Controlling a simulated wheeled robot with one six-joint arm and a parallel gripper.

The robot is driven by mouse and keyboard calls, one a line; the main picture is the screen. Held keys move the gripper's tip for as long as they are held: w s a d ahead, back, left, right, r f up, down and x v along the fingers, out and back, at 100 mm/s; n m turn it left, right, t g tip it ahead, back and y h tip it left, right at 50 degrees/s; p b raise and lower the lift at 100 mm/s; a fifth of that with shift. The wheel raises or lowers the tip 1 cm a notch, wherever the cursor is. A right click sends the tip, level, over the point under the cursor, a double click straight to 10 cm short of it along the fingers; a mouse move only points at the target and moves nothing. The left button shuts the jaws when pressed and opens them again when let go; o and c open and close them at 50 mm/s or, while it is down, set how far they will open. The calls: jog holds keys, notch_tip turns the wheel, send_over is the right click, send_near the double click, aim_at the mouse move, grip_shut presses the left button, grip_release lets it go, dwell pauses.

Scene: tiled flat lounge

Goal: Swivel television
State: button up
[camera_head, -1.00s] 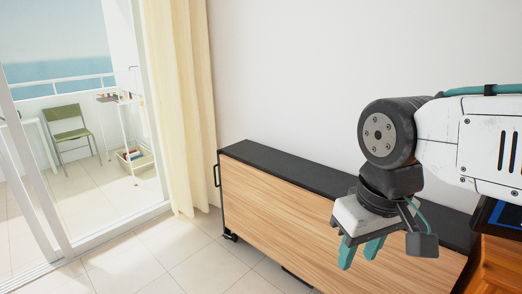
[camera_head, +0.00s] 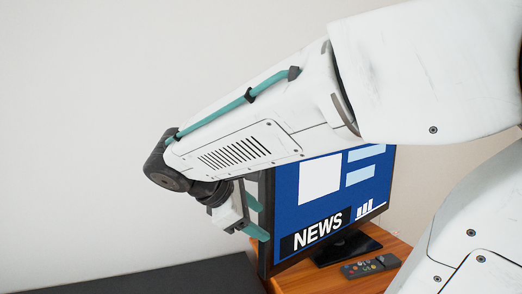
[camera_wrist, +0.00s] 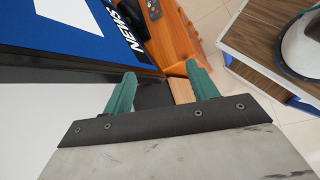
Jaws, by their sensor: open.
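The television (camera_head: 330,190) has a blue screen with the word NEWS and a thin black frame. It stands upright on a black foot (camera_head: 345,248) on a wooden stand. My arm covers its upper left part. My gripper (camera_head: 256,217) is open and empty at the television's left edge, fingers pointing toward that side. In the wrist view the television (camera_wrist: 75,28) fills the upper left. My gripper (camera_wrist: 161,72) there shows two teal fingers spread apart, the left one close to the dark frame. I cannot tell whether it touches.
The wooden stand (camera_head: 305,284) holds a dark remote (camera_head: 370,266) in front of the foot. A black-topped sideboard (camera_head: 190,277) adjoins at the left, against a bare white wall. The wrist view shows a brown-topped table (camera_wrist: 258,40) at right and tiled floor (camera_wrist: 205,25) between.

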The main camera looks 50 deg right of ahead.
jog(key=w+d+r+n+g+h, duration=0.2)
jog(key=w+d+r+n+h, duration=0.5)
jog(key=w+d+r+h, duration=0.3)
jog(key=s+d+r+y, duration=0.1)
jog(key=s+d, duration=0.1)
jog(key=d, duration=0.3)
jog(key=shift+s+d, duration=0.2)
jog(key=shift+d, duration=0.2)
